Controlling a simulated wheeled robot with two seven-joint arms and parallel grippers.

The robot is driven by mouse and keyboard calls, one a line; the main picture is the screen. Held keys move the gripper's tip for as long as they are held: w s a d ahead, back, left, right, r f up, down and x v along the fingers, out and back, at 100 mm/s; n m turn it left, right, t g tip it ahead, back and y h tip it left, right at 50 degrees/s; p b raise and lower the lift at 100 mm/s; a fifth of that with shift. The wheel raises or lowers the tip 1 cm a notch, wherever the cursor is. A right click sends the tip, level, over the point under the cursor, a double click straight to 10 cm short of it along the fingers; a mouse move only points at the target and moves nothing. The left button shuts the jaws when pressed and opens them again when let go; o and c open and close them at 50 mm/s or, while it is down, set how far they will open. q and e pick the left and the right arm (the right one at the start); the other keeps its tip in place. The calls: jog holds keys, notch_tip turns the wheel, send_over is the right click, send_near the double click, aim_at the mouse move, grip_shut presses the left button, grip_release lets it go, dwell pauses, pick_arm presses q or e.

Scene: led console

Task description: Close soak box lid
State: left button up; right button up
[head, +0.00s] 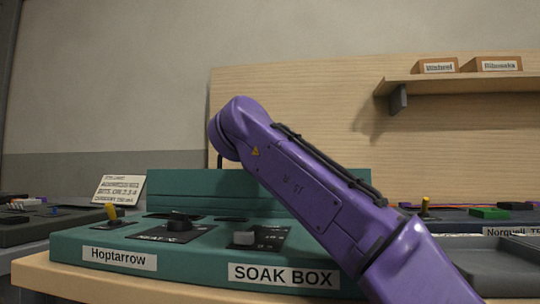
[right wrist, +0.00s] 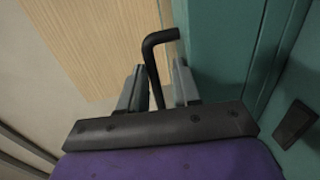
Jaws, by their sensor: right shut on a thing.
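The teal soak box (head: 75,246) sits on the wooden table, labelled "SOAK BOX" and "Hoptarrow". Its teal lid (head: 180,188) stands raised along the back of the box. My right arm crosses in front of the box and lid in the head view and hides part of both. My right gripper (right wrist: 158,88) shows in the right wrist view with a black bent handle (right wrist: 150,58) between its fingers, shut on it. A teal surface lies just right of the handle there. The right gripper is hidden in the head view. My left gripper is not in view.
A yellow-tipped lever (head: 111,212), a black knob (head: 179,220) and a grey switch (head: 244,238) stand on the box top. A paper card (head: 118,189) is behind left. Another console with a green block (head: 490,213) is at right. A shelf (head: 455,82) holds two labelled boxes.

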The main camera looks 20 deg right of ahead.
jog(key=b+v, duration=0.1)
jog(key=v, duration=0.9)
jog(key=shift+b, duration=0.4)
jog(key=shift+s+a, duration=0.1)
